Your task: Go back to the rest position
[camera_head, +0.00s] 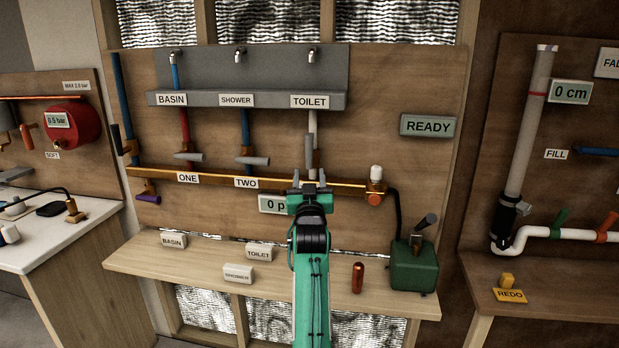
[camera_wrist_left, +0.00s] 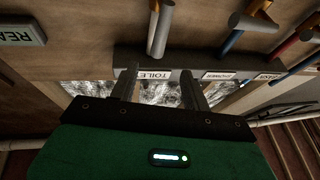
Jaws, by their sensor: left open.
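My left gripper (camera_head: 310,187) is in front of the wooden board, near the valve under the TOILET label, and its arm comes up from the bottom of the head view. In the left wrist view its two fingers (camera_wrist_left: 160,88) are apart with nothing seen between them. The grey toilet valve handle (camera_head: 310,155) stands upright just above the gripper. Whether the fingers touch it I cannot tell. In the wrist view a grey handle (camera_wrist_left: 158,28) shows beyond the fingers. My right gripper is not in view.
The wooden shelf (camera_head: 130,258) below holds label blocks, a red-brown cylinder (camera_head: 358,278) and a green pump box (camera_head: 414,268). The copper pipe (camera_head: 150,173) runs behind the gripper. A READY display (camera_head: 428,126) is at right. A white counter (camera_head: 40,240) stands left.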

